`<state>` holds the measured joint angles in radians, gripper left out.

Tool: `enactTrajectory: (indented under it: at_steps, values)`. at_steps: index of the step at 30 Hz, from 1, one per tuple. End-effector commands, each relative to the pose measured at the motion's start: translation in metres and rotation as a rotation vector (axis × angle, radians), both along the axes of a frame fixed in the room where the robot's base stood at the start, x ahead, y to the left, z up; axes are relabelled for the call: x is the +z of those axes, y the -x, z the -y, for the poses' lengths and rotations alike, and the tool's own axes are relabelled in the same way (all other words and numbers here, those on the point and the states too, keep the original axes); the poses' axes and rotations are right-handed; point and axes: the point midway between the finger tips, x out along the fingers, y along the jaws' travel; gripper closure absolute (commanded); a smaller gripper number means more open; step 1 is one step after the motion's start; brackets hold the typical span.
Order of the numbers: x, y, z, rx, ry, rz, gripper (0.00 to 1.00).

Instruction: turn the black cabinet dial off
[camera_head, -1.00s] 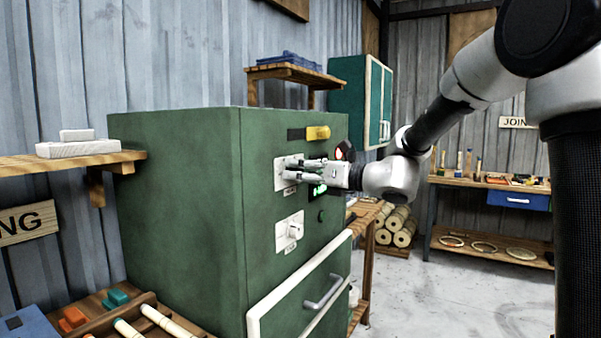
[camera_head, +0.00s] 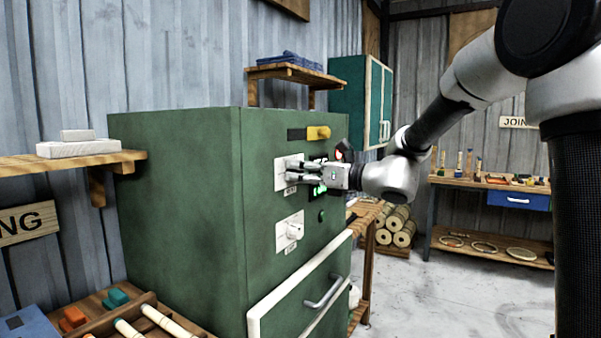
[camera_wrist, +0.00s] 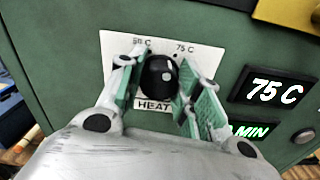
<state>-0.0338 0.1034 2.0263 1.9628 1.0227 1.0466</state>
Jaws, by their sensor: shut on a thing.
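The black dial (camera_wrist: 158,77) sits on a white plate (camera_wrist: 205,55) marked "HEAT", with "75 C" printed at the upper right and a partly hidden label at the upper left. The plate is on the front of the green cabinet (camera_head: 190,190). My gripper (camera_wrist: 155,85) is shut on the dial, with one green-padded finger on each side of it. In the head view my gripper (camera_head: 292,170) is at the upper white plate (camera_head: 280,174) and hides the dial. A display (camera_wrist: 275,92) right of the plate reads "75 C".
A lower white plate with a pale knob (camera_head: 293,231) and a drawer handle (camera_head: 323,291) are below my gripper. A yellow handle (camera_head: 318,133) is above. A shelf with pale blocks (camera_head: 78,147) is at the left.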

Motion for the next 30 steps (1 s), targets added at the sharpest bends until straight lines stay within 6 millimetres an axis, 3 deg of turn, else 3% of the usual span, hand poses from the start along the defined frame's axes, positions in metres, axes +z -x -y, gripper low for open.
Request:
enactTrajectory:
  at_steps: [30]
  values:
    - [-0.0016,0.0024,-0.0015,0.000,0.549,0.752,0.90]
